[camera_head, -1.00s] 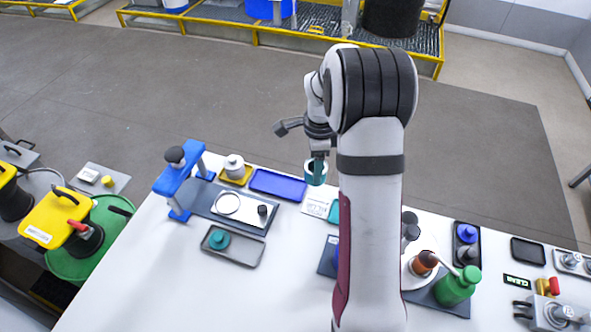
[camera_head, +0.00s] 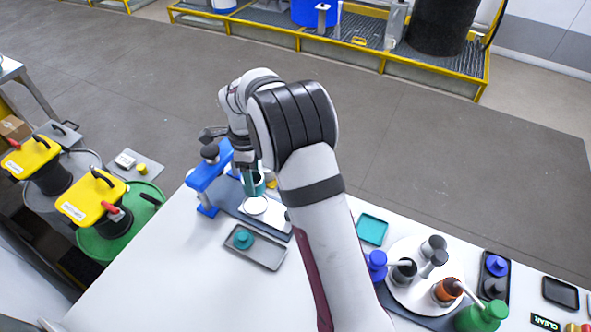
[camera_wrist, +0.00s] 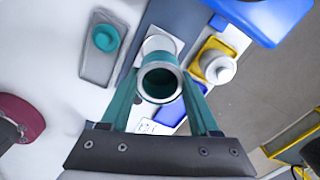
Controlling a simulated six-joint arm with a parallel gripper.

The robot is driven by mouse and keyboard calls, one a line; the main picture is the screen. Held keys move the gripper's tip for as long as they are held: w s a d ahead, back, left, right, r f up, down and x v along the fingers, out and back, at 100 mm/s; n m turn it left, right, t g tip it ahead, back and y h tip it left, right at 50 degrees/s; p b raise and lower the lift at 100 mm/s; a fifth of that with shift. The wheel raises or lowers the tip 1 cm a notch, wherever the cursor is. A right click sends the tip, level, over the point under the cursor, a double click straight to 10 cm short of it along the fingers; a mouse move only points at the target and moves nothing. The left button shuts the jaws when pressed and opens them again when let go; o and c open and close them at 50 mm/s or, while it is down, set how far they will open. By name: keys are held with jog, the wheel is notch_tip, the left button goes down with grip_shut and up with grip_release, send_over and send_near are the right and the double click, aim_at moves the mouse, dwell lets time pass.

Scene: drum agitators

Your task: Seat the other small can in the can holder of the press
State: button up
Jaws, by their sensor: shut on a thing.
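My gripper (camera_wrist: 160,88) is shut on a teal small can (camera_wrist: 160,80), with one teal finger on each side of it. The can's open top and metal rim face the wrist camera. In the head view the can (camera_head: 253,186) hangs close above the press's pale base plate. The round can holder (camera_head: 256,206) shows on that plate, just below the can in the picture; the can hides part of the area. The blue press (camera_head: 205,178) stands just left of the can. Whether the can touches the holder I cannot tell.
A grey tray (camera_head: 270,258) with a teal knobbed piece (camera_head: 243,239) lies in front of the press. An empty teal tray (camera_head: 372,229) and a crowded turntable (camera_head: 405,292) lie to the right.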

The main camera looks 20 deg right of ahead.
jog(key=shift+a+f, duration=0.2)
jog(key=shift+a, duration=0.1)
jog(key=shift+f, duration=2.8)
jog(key=shift+f, duration=0.45)
jog(key=o, duration=1.4)
jog(key=shift+o, duration=0.3)
jog(key=shift+r, duration=0.15)
jog(key=shift+r, duration=3.65)
